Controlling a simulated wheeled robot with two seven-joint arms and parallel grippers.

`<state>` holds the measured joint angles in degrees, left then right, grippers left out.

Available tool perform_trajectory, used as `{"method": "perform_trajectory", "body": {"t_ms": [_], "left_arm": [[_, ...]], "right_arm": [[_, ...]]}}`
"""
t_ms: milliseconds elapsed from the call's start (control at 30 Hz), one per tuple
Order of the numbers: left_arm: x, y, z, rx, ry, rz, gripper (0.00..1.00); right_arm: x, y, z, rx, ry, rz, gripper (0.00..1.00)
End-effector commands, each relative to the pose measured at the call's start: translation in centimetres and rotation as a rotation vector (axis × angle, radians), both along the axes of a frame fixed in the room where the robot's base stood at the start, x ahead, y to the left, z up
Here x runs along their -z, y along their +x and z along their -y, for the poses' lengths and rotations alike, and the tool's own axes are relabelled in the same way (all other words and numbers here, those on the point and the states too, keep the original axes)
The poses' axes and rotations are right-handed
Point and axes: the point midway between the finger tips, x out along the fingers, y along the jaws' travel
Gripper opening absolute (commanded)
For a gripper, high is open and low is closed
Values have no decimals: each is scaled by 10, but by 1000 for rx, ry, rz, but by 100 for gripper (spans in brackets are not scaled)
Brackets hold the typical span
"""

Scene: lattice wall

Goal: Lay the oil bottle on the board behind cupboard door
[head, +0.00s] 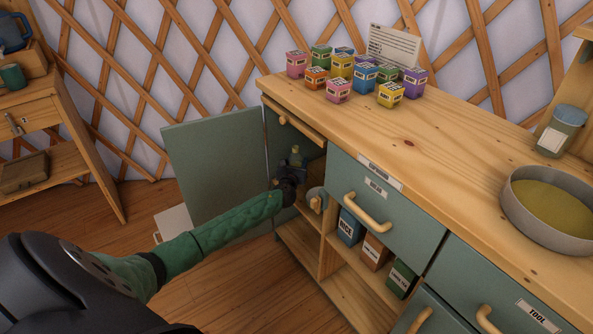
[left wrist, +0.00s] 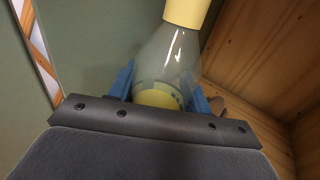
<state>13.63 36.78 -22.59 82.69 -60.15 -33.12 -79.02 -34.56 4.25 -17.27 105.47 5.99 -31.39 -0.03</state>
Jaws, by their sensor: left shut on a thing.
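The oil bottle (left wrist: 172,55) is clear with a yellow cap and yellow contents low down. In the left wrist view it stands between the blue fingers of my left gripper (left wrist: 165,92), which is shut on it. In the head view my left gripper (head: 288,178) is at the open cupboard, with the bottle (head: 296,157) showing just above it. The cupboard door (head: 215,165) is swung open to the left. A wooden board (head: 300,240) shows low inside the cupboard. The bottle's base is hidden by the gripper. My right gripper is not in view.
Labelled boxes (head: 350,226) stand on the shelf to the right. Several coloured cubes (head: 341,65) and a large bowl (head: 550,210) are on the countertop. A drawer (head: 375,205) is beside the opening.

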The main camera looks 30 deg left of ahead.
Motion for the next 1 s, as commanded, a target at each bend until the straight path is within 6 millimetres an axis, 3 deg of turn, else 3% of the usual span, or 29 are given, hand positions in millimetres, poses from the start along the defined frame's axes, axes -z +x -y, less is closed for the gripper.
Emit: {"method": "perform_trajectory", "body": {"t_ms": [233,600,633,733,1000], "left_arm": [[31,0,0,-1,1,-1,15],[36,0,0,0,1,0,15],[36,0,0,0,1,-1,51],[35,0,0,0,1,0,71],[35,0,0,0,1,0,71]], "right_arm": [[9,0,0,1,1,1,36],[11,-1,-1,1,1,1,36],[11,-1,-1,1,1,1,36],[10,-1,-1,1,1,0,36],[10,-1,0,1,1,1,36]]}}
